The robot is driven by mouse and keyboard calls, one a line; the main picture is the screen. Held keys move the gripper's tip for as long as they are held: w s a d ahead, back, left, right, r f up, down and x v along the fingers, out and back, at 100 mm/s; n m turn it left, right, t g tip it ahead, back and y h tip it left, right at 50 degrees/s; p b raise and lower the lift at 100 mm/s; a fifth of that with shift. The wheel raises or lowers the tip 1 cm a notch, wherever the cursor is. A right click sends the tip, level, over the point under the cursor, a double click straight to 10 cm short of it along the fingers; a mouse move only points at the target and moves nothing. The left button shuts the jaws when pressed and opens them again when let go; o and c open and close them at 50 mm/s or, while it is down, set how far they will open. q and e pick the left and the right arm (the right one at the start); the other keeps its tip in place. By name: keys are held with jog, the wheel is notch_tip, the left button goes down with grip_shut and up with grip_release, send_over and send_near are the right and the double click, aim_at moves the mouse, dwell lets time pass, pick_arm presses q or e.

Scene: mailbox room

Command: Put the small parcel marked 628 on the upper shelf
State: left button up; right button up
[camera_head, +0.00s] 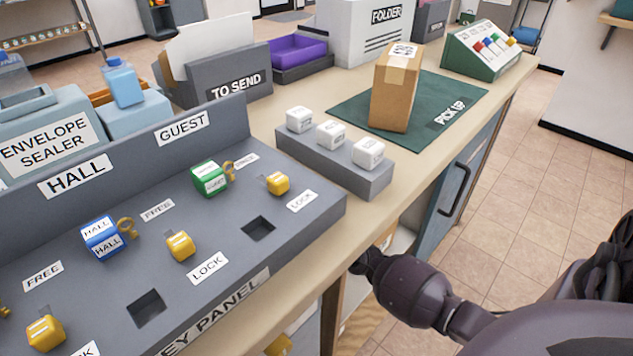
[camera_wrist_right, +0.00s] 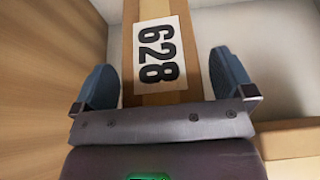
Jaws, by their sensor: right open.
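The small parcel marked 628 (camera_wrist_right: 155,48) is a brown cardboard box with a white label, seen in the right wrist view. It lies between the two blue-grey fingers of my right gripper (camera_wrist_right: 163,66), which are open, one on each side with a visible gap at the right. The parcel is inside a pale compartment with a wooden wall on the left; which shelf this is I cannot tell. In the head view my right arm reaches down beside the counter and its gripper is hidden. My left gripper is not in view.
Another brown parcel (camera_head: 394,95) stands on the green pick-up mat (camera_head: 345,113) on the counter (camera_head: 262,120); its label is unreadable. A key panel (camera_head: 225,235) fills the near counter. An open pale space (camera_head: 398,240) shows under the counter edge. The tiled floor at right is clear.

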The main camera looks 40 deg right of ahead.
pick_arm(q)
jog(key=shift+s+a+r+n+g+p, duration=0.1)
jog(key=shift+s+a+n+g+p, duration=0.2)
jog(key=shift+p, duration=0.6)
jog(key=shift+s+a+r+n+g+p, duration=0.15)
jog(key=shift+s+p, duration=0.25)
jog(key=shift+p, duration=0.45)
pick_arm(e)
jog(key=v, duration=1.1)
jog(key=shift+s, duration=0.4)
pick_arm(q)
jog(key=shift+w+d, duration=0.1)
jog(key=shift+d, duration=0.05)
pick_arm(e)
jog(key=shift+r, duration=0.1)
